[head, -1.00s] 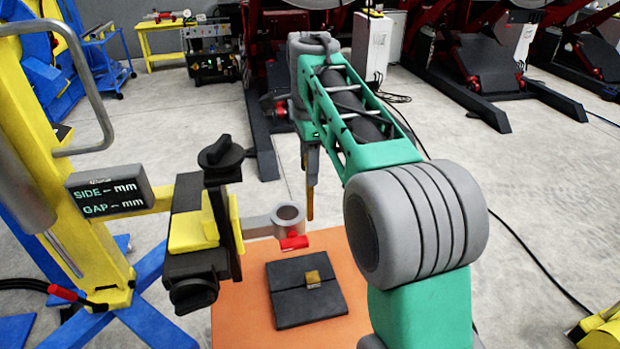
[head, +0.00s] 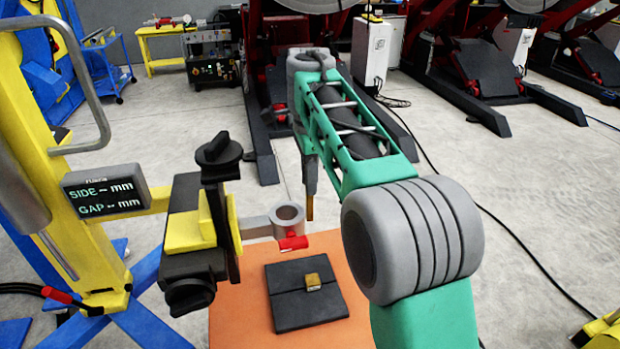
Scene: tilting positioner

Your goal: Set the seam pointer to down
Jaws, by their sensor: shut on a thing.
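My gripper (head: 308,160) shows at the end of my green arm and points down, partly hidden behind its own housing. It is shut on a slim, upright rod with a brass-coloured lower end, which appears to be the seam pointer (head: 310,205). The pointer's lower end appears just right of a grey ring holder (head: 288,214) in the picture; I cannot tell the gap in depth. A red clamp lever (head: 293,243) sits under the ring. The ring's arm joins a black and yellow slide with black knobs (head: 190,290).
A display (head: 104,192) reads SIDE and GAP with dashes, on a yellow stand (head: 75,225). Below the ring, a dark seamed plate (head: 290,305) with a small brass block (head: 313,282) lies on an orange table (head: 235,320).

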